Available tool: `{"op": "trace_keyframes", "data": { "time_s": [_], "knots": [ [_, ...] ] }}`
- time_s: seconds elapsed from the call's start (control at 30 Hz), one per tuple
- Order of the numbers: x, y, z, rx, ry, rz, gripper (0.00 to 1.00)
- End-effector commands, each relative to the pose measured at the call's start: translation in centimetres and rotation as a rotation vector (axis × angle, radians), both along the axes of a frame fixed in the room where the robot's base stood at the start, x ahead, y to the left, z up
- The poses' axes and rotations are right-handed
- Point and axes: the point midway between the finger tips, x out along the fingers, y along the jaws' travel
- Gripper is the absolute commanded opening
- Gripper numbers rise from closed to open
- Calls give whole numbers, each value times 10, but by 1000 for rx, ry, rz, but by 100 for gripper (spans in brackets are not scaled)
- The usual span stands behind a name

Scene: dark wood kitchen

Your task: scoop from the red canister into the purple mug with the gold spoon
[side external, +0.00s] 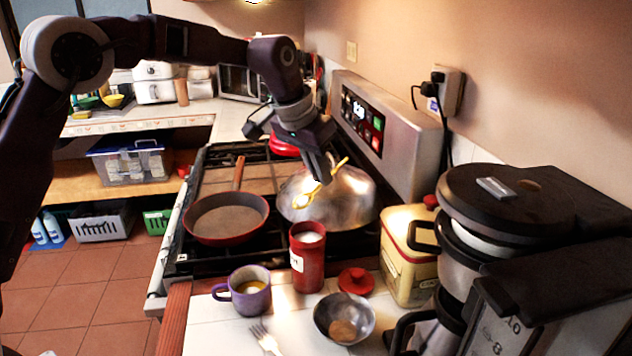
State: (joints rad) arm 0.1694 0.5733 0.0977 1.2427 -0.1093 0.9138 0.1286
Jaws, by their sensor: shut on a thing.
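My gripper (322,172) is shut on the gold spoon (309,196) and holds it tilted in the air, in front of the metal dome and above the red canister. The spoon's bowl points down to the left; I cannot tell whether it carries anything. The red canister (307,264) stands upright and open on the white counter, with white contents near its rim and a pale label on its side. The purple mug (250,300) stands upright to the left of the canister, its handle to the left, with something yellowish inside.
A red lid (355,281) and a metal bowl (344,325) with something brown in it are right of the canister. A fork (266,340) lies in front. A red pan (226,217) and the metal dome (355,205) sit on the stove. A cream tin (408,262) and coffee machine (520,215) crowd the right.

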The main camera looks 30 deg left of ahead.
Motion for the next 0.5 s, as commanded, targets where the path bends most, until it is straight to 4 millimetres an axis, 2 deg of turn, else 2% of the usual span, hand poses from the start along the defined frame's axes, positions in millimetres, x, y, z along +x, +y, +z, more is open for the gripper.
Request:
{"op": "trace_keyframes", "data": {
  "time_s": [0.07,0.13,0.3,0.4,0.5],
  "knots": [
    [-3,1,-3,0,5,-3,0],
    [-12,7,-14,2,21,-12,0],
    [-55,35,-56,6,69,-23,0],
    [-77,51,-73,11,85,-13,0],
    [-91,62,-83,14,96,-3,0]
  ]
}}
